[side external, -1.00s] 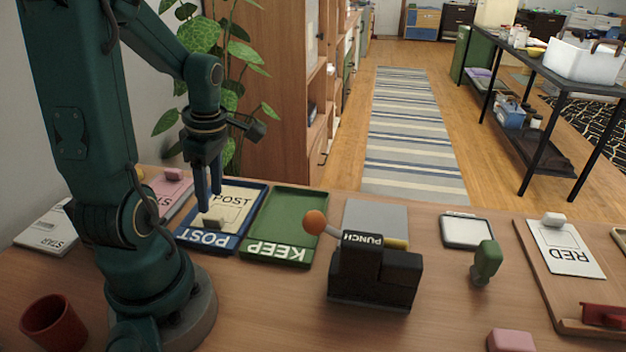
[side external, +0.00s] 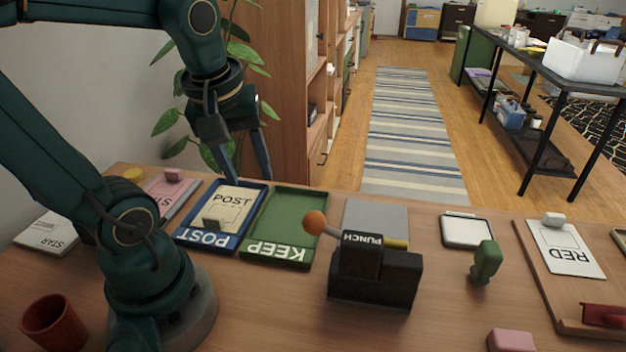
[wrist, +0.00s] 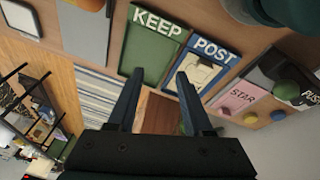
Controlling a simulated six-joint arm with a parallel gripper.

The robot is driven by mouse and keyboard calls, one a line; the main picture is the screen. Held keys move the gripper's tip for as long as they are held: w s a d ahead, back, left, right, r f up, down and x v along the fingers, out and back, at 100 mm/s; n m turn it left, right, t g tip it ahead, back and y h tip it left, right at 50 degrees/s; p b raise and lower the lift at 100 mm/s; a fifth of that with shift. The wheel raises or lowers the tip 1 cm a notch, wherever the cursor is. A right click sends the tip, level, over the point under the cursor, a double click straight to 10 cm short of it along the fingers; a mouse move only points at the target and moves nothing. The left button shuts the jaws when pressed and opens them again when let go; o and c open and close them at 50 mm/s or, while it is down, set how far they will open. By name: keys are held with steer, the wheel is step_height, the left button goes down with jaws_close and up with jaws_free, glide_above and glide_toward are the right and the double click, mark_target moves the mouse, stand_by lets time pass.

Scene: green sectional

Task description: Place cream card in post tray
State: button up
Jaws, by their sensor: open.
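The card (wrist: 199,73) and the post tray (wrist: 216,51) also show in the wrist view. My gripper (side external: 250,182) is open and empty. In the side view it is above the far end of the trays, and its fingers are apart from the card. In the wrist view the two fingers (wrist: 158,76) are spread wide with nothing between them.
The empty green KEEP tray (side external: 285,222) stands right beside the post tray. A pink STAR card (side external: 165,196) lies to the left. The black punch (side external: 375,270) with an orange-knobbed lever stands right of the trays. A red cup (side external: 54,322) is at the near left.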

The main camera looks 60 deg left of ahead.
steer(key=s+d+m+t+h, duration=0.1)
steer(key=d+m+t, duration=0.2)
steer(key=d+m, duration=0.4)
steer(key=m, duration=0.5)
steer(key=shift+d+h, duration=0.35)
steer(key=shift+h, duration=0.05)
